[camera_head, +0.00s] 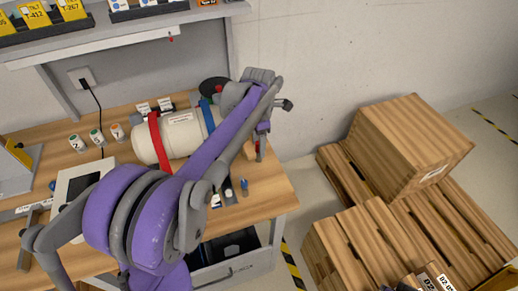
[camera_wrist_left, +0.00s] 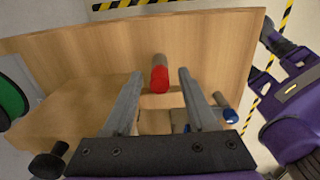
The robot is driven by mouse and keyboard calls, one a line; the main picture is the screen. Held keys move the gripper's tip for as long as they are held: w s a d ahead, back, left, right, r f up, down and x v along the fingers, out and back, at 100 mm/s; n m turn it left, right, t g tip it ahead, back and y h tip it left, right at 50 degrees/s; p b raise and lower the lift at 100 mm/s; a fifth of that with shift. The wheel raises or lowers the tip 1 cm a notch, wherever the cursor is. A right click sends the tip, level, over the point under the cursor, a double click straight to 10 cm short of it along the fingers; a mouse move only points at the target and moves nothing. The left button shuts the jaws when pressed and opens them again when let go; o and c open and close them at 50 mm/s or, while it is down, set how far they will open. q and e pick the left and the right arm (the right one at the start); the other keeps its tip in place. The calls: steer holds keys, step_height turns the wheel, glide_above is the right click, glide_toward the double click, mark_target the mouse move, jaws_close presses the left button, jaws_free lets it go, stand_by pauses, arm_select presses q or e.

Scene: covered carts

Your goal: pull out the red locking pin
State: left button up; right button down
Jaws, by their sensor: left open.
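The red locking pin (camera_wrist_left: 159,75) shows in the left wrist view as a red grip with a grey-brown end. It lies between the two fingertips of my left gripper (camera_wrist_left: 160,80), with a gap on each side. My left gripper is open and holds nothing. In the head view the gripper (camera_head: 262,128) is over the right end of the wooden workbench (camera_head: 270,200), partly hidden by my purple arm. A small red part (camera_head: 257,147) shows just below it, perhaps the pin. My right gripper cannot be made out in either view.
A cream cylinder (camera_head: 182,134) with red and blue straps lies on the bench left of my arm. A blue-tipped item (camera_wrist_left: 229,114) is right of the fingers in the wrist view. A shelf is above the bench.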

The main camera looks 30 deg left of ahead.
stand_by(0.4)
arm_select(q)
jaws_close()
steer(key=shift+r, duration=0.15)
stand_by(1.3)
